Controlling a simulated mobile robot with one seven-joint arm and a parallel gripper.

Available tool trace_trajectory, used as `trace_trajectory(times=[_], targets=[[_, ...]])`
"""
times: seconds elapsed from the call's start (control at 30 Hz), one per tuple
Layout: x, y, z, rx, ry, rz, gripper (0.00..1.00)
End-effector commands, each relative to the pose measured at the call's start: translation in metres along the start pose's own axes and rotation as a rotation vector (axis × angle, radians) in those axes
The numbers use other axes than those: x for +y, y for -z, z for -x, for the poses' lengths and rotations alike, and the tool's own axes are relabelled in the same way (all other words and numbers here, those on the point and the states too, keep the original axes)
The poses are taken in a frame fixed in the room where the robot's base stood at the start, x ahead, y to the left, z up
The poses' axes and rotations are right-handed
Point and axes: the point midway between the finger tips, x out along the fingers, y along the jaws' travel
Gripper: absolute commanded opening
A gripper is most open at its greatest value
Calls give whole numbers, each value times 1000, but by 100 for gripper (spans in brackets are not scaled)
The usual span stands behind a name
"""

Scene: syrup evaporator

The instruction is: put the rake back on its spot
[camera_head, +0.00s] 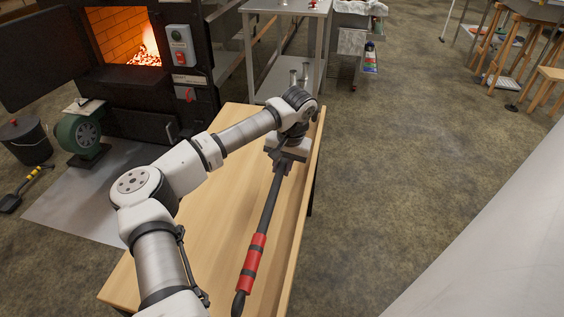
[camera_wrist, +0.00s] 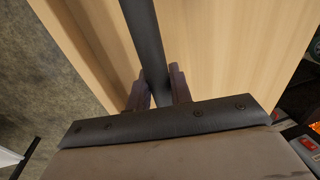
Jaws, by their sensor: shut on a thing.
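The rake has a dark shaft and a red grip with black bands (camera_head: 254,256); it lies lengthwise over the right part of a light wooden table (camera_head: 230,200). My gripper (camera_head: 282,165) is shut on the dark shaft near the table's far end. In the wrist view the shaft (camera_wrist: 143,35) passes between the two fingers of my gripper (camera_wrist: 158,88), with the wood behind it. Whether the rake touches the table is hard to tell. The rake's head is hidden behind my gripper and arm.
A black furnace (camera_head: 125,80) with an open glowing firebox stands at the back left. A metal table (camera_head: 285,8) stands beyond the wooden table. A bucket (camera_head: 25,140) and a small shovel (camera_head: 22,190) are at far left.

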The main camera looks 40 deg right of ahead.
Motion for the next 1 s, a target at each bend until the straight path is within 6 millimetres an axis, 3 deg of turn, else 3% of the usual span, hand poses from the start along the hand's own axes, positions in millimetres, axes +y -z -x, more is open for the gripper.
trace_trajectory(times=[0.17, 0.47, 0.5, 0.67, 0.87, 1.0], targets=[[2, 0, -13, 2, 2, 1, 0], [2, 0, -14, 2, 1, 2, 0], [2, 0, -14, 2, 1, 2, 22], [2, 0, -15, 2, 1, 2, 43], [2, 0, -15, 1, 1, 1, 47], [2, 0, -16, -1, 1, 1, 62]])
